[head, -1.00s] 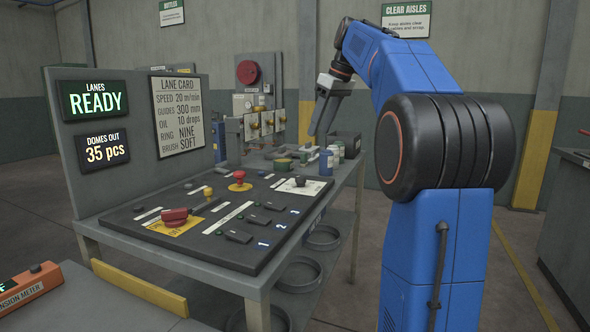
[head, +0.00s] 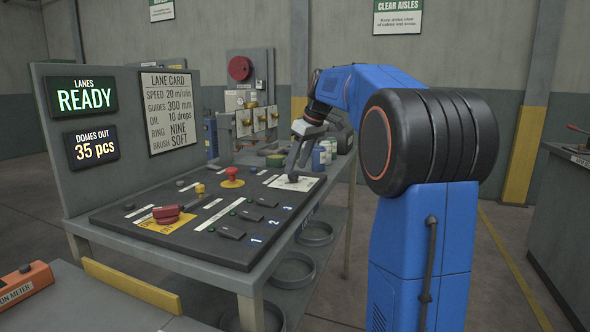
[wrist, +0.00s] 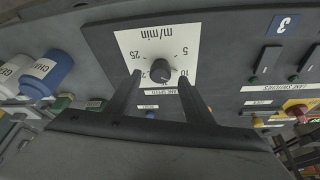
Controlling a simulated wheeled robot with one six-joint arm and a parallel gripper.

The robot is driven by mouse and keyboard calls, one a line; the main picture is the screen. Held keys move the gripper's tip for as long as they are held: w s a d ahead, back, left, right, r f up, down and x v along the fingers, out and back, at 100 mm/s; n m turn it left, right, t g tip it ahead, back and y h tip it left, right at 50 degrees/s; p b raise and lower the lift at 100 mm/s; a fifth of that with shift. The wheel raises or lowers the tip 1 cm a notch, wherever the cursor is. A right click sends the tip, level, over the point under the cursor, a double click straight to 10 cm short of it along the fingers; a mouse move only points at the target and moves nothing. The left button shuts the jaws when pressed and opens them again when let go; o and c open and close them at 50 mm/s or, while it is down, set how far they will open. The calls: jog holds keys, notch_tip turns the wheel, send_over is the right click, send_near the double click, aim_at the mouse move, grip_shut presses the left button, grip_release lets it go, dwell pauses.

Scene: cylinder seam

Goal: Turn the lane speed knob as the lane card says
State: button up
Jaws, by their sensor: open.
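The lane speed knob (wrist: 160,71) is a dark round knob on a white dial plate (wrist: 140,45) marked in m/min, with 5, 10 and 25 readable. In the head view the dial plate (head: 306,183) lies at the panel's right back corner. My gripper (wrist: 157,84) is open, its two fingers on either side of the knob in the wrist view; I cannot tell whether they touch it. In the head view my gripper (head: 293,170) is low over the plate and hides most of the knob. The lane card (head: 171,112) reads speed 20 m/min.
A red switch (head: 168,214) on a yellow plate, a red mushroom button (head: 231,179) and several black lane switches (head: 227,231) sit on the same panel. Blue and white bottles (head: 320,158) stand just behind the dial, close to my gripper.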

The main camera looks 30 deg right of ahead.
aim_at(293, 177)
jog(key=shift+x, duration=1.2)
jog(key=shift+c, duration=0.2)
jog(key=c, duration=1)
